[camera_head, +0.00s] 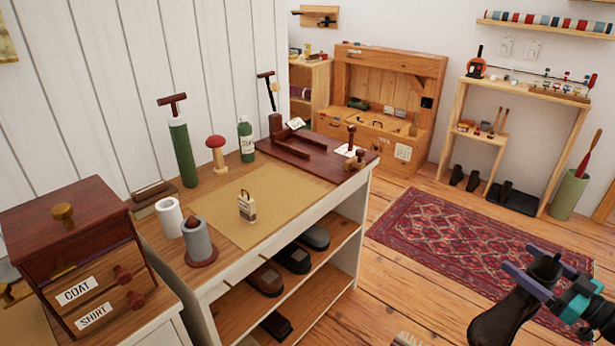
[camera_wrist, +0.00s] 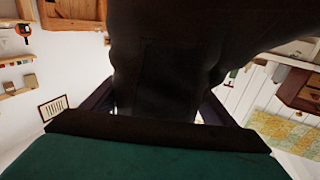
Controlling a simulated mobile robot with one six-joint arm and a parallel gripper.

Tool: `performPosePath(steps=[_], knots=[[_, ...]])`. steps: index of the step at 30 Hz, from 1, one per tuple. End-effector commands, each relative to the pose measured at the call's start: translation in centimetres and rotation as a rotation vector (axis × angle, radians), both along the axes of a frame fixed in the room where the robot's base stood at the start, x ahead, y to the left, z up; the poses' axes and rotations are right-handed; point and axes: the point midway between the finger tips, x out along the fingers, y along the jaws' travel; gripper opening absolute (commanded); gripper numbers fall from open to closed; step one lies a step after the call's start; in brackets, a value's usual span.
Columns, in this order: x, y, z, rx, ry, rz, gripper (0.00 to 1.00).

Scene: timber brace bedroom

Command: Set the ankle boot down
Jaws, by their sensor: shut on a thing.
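A dark brown ankle boot (camera_head: 505,312) is held at the lower right of the head view, above the wooden floor and near the front edge of the rug. My gripper (camera_head: 543,281) is shut on the boot's upper part, with a finger on either side. In the wrist view the dark boot (camera_wrist: 165,70) fills the middle and hides much of what lies beyond. The boot's lower end is partly cut off by the frame edge in the head view.
A workbench (camera_head: 328,197) with a tan mat, bottles and shoes on its lower shelves stands at centre left. A small drawer cabinet (camera_head: 75,250) is at left. A patterned red rug (camera_head: 440,235) covers open floor. Dark boots (camera_head: 465,180) stand beneath a wooden shelf unit (camera_head: 447,130) at the back.

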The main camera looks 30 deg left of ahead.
Motion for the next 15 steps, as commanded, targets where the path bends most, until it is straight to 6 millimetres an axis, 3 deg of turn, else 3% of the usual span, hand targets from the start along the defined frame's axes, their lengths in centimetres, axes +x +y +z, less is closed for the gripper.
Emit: performPosePath(steps=[15], knots=[[0.1, 3.6, 2.2, 0.006, 0.001, 0.0, 0.18]])
